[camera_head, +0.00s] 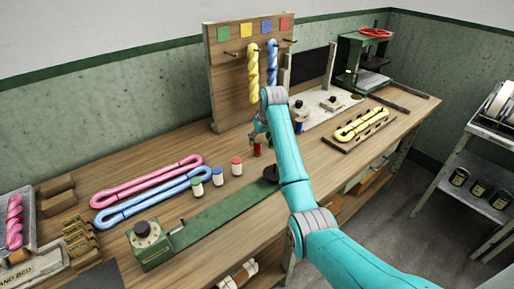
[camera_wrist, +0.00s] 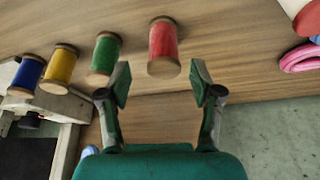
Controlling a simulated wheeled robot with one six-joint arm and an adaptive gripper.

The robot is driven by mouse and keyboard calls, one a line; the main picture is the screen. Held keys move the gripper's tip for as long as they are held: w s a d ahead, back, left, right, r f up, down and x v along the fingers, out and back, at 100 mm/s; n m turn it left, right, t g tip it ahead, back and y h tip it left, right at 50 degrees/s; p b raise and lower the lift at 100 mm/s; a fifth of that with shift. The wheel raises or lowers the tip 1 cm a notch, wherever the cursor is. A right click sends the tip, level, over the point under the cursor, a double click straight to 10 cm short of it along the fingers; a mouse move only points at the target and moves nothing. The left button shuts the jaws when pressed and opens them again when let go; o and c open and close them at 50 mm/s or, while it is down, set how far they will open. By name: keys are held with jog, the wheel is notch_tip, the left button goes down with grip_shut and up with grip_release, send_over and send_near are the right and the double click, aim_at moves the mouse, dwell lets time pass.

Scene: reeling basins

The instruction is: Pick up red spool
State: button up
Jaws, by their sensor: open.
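The red spool (camera_wrist: 164,42) stands on the wooden bench, with a pale wooden rim showing. In the wrist view it lies just beyond and between my fingertips. My gripper (camera_wrist: 161,80) is open and empty, with one finger on each side of the line to the spool. In the head view the red spool (camera_head: 257,149) shows small below my gripper (camera_head: 258,133), partly hidden by it. Green (camera_wrist: 105,53), yellow (camera_wrist: 60,69) and blue (camera_wrist: 26,76) spools stand in a row left of the red one in the wrist view.
A peg board (camera_head: 226,75) with yellow and blue skeins stands behind my gripper. Small capped jars (camera_head: 236,166) and pink (camera_head: 147,175) and blue (camera_head: 155,198) skeins lie to the left. A green device (camera_head: 150,244) stands at the front. A yellow skein tray (camera_head: 362,127) is to the right.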

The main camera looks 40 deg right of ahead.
aim_at(259, 142)
jog(key=shift+s+a+x, duration=0.15)
jog(key=shift+x, duration=1.1)
jog(key=shift+s+a+x, duration=0.1)
jog(key=shift+s+x, duration=0.05)
jog(key=shift+x, duration=1.1)
jog(key=shift+f, duration=0.15)
jog(key=c, duration=1.2)
